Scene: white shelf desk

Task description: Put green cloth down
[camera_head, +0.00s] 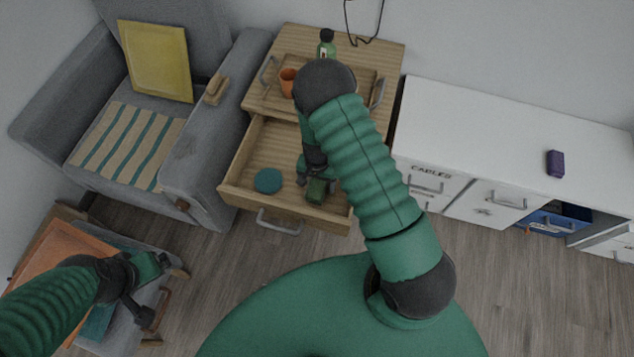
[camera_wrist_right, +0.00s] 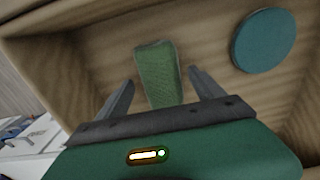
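The green cloth (camera_wrist_right: 157,72) is a small folded strip inside the open wooden drawer (camera_head: 240,165). In the right wrist view, it lies ahead of my right gripper (camera_wrist_right: 162,79), in line with the gap between the two spread fingers. The fingers do not appear to press on it. In the head view, my right gripper (camera_head: 309,180) is low inside the drawer, and my arm hides part of the scene. There I cannot clearly separate the cloth from my gripper's own green part. My left gripper (camera_head: 152,291) hangs at lower left, its finger gap unclear.
A teal disc (camera_head: 268,180) lies in the drawer beside my right gripper. Above the drawer, a tray (camera_head: 265,103) holds an orange cup (camera_head: 288,80) near a green bottle (camera_head: 326,46). A grey armchair (camera_head: 185,150) stands left; a white desk (camera_head: 500,130) stands right.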

